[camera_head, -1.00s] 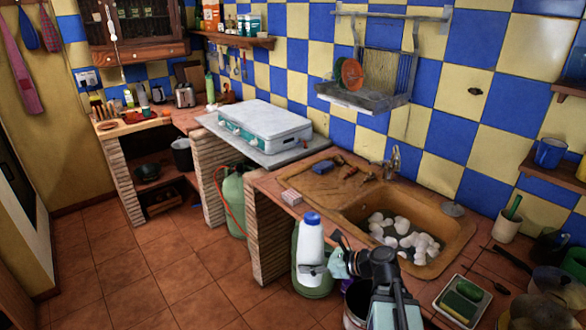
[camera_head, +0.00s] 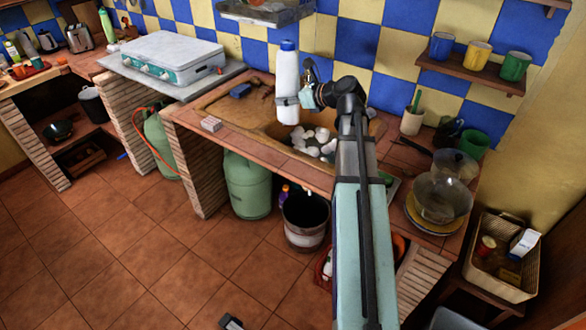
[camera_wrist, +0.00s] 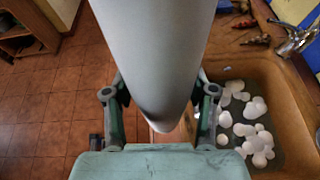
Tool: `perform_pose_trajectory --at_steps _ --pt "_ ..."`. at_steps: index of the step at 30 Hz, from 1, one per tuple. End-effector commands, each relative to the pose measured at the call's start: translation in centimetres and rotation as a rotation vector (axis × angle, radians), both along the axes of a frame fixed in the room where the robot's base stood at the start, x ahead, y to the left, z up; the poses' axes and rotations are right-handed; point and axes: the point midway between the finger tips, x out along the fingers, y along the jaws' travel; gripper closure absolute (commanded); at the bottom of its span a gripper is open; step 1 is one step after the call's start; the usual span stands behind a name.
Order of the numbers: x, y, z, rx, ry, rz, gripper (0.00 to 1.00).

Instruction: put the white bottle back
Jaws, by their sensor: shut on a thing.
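The white bottle (camera_head: 287,75) with a blue cap is upright in my gripper (camera_head: 291,101), raised above the left part of the sink. My gripper is shut on its lower part. In the wrist view the bottle (camera_wrist: 155,50) fills the middle, between the two fingers of my gripper (camera_wrist: 160,108). Its cap is outside the wrist view.
The brown sink (camera_head: 252,126) holds several white round dishes or stones (camera_head: 318,138). A pink-grey block (camera_head: 211,124) and a blue sponge (camera_head: 240,90) lie on the counter. A dish rack (camera_head: 265,12) hangs above. A mug shelf (camera_head: 470,70) is at right.

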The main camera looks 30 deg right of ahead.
Motion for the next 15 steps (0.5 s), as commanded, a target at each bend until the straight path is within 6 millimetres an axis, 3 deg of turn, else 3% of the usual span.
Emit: perform_pose_trajectory --at_steps 5,15 --pt "0.2 -0.4 -0.8 0.001 0.001 -0.051 0.79" --pt "0.2 -0.4 -6.8 0.001 0.003 -0.053 0.79"
